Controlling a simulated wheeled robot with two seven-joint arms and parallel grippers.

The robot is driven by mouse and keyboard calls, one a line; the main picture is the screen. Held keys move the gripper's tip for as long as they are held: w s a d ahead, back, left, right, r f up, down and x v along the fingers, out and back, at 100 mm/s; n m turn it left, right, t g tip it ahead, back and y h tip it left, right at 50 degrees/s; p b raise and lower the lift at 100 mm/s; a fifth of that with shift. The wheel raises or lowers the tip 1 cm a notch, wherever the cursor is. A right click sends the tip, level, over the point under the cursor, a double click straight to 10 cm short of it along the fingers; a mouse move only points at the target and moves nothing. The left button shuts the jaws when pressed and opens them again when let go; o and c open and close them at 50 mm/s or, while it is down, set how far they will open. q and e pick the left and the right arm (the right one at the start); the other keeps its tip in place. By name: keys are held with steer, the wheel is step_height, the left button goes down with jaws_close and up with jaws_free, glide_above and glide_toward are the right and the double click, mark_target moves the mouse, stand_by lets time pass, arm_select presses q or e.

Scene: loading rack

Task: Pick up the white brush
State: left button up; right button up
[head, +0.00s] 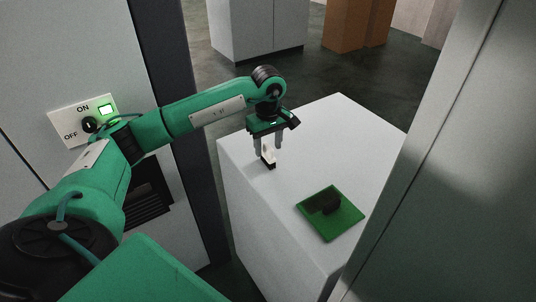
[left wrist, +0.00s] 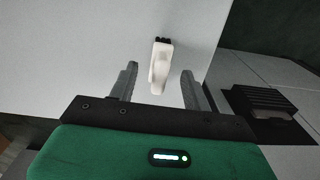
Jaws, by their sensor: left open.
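The white brush (head: 267,155) has a pale handle and dark bristles at its lower end. It is on the white block-shaped table (head: 330,130), near its left edge. My left gripper (head: 268,150) is above it, pointing down, with one finger on each side of the brush. In the left wrist view the brush (left wrist: 160,66) shows between the two open fingers (left wrist: 159,72), with visible gaps on both sides. Its bristle end points away from the gripper. My right gripper does not show.
A panel with an ON/OFF switch (head: 82,121) is at the left. A grey wall (head: 450,150) rises close on the right. The table's far part is clear.

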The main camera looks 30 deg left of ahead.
mark_target(268, 154)
arm_select(q)
step_height(268, 154, down, 4)
steer(key=shift+a+r+p, duration=0.1)
steer(key=shift+r+p, duration=0.15)
steer(key=shift+p, duration=0.4)
steer(key=shift+f, duration=0.45)
steer(key=c, duration=1)
steer(key=shift+c, duration=0.3)
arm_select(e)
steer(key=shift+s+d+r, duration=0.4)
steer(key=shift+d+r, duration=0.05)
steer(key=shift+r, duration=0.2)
arm_select(q)
steer(key=shift+r, duration=0.1)
jaws_close()
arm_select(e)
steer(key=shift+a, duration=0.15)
